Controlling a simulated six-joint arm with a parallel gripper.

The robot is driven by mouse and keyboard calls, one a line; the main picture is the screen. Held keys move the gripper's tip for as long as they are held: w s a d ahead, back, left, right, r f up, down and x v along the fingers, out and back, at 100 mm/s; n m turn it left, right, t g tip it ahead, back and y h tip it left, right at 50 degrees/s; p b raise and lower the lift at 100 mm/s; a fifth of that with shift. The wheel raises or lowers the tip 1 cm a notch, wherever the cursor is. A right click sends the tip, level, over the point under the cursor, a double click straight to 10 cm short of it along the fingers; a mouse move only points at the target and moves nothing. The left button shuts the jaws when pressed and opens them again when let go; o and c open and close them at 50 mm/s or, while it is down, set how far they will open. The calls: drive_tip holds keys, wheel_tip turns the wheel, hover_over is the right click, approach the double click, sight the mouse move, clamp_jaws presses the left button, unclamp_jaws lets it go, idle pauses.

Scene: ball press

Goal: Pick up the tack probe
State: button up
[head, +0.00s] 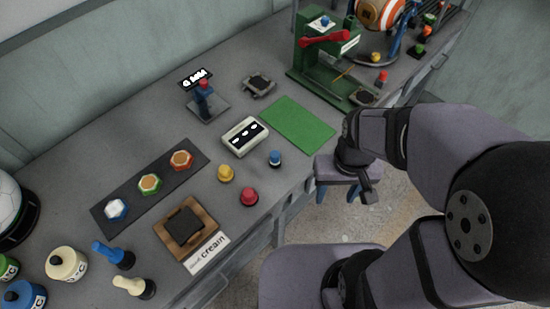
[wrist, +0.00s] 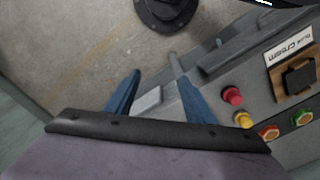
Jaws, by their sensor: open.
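My gripper (head: 338,196) hangs over the floor just off the table's front edge, right of the small knobs. Its two blue fingers are apart and empty, and they also show in the wrist view (wrist: 157,78). No thing is labelled as the tack probe, so I cannot tell for certain which it is. A small stand with a red and blue top (head: 203,92) is beside a black display at the back of the table. A small blue-topped black piece (head: 275,158) stands near the front edge, left of my gripper.
A white box with dark windows (head: 245,137) and a green mat (head: 297,124) lie mid-table. A yellow knob (head: 225,173) and a red knob (head: 249,196) stand near the edge. A green press (head: 322,60) stands at the back right. A wooden board (head: 172,249) lies at the front.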

sight(278, 155)
drive_tip(key=s+a+f+n+g, duration=0.2)
drive_tip(key=a+f, duration=0.1)
drive_tip(key=shift+n+t+h, duration=0.3)
drive_tip(key=shift+n+t, duration=0.3)
drive_tip(key=shift+t, duration=0.2)
drive_tip(key=w+a+f, duration=0.1)
drive_tip(key=w+a, duration=0.1)
drive_tip(key=w, duration=0.2)
drive_tip(key=w+a+f, duration=0.1)
drive_tip(key=w+a, duration=0.2)
drive_tip(key=w+a+f, duration=0.1)
drive_tip(key=w+a, duration=0.2)
drive_tip(key=w, duration=0.1)
drive_tip(key=shift+w+a+f+p, duration=0.1)
drive_tip(key=shift+w+f+p, duration=0.1)
drive_tip(key=shift+w+p, duration=0.15)
drive_tip(key=shift+m+t, duration=0.8)
drive_tip(key=shift+t, duration=0.1)
drive_tip(key=w, duration=0.2)
drive_tip(key=w+a+r, duration=0.1)
drive_tip(key=w, duration=0.1)
drive_tip(key=w+a+r, duration=0.1)
drive_tip(key=w, duration=0.1)
drive_tip(key=shift+w+r, duration=0.1)
drive_tip(key=shift+r, duration=0.05)
drive_tip(key=shift+w+m, duration=0.25)
drive_tip(key=shift+m, duration=0.65)
